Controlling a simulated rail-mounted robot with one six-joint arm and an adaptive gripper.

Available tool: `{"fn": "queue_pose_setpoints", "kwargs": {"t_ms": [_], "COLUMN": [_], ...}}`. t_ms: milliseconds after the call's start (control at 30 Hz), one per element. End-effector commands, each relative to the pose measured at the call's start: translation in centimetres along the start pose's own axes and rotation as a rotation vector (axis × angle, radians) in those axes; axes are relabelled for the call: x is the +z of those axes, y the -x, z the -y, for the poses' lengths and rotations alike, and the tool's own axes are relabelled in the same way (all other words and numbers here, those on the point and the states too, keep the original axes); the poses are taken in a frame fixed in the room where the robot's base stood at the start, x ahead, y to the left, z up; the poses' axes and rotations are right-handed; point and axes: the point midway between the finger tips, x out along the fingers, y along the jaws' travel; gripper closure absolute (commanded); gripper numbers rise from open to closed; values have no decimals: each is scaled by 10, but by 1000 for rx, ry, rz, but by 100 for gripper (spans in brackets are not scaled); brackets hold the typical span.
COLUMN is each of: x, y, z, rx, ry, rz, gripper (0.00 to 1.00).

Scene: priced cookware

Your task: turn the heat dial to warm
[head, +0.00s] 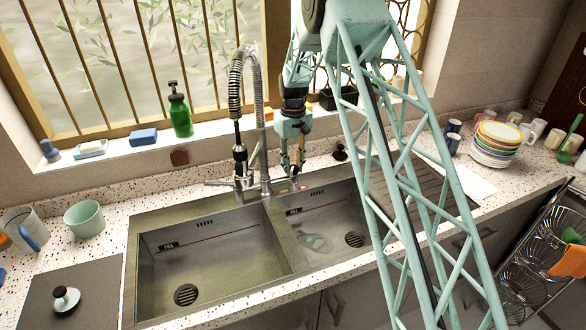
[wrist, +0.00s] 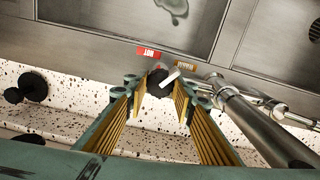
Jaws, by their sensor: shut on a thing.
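The heat dial (wrist: 157,88) is a dark round knob with a white pointer, set on the sink's metal rim. Its pointer slants up and right in the wrist view, toward the orange WARM label (wrist: 185,65). The red HOT label (wrist: 148,53) lies just above the dial, a little left. My gripper (wrist: 160,92) has its yellow-padded fingers on either side of the dial and is shut on it. In the head view my gripper (head: 293,174) reaches down to the rim behind the right basin, and the dial cannot be made out there.
The tall spring faucet (head: 265,150) stands close to my gripper on its left; its metal pipe (wrist: 255,120) runs along the right in the wrist view. The double sink (head: 205,255) lies in front. A green bottle (head: 180,112) stands on the windowsill, and stacked plates (head: 495,143) are at right.

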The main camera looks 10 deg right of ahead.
Motion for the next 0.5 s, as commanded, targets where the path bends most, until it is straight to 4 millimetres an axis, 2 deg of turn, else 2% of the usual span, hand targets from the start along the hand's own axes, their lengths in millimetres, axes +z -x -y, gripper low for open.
{"fn": "queue_pose_setpoints", "kwargs": {"t_ms": [200,500], "x": [1,1], "y": [0,0], "z": [-1,-1], "rx": [0,0], "ry": [-81,-112], "rz": [2,2], "gripper": [87,87]}}
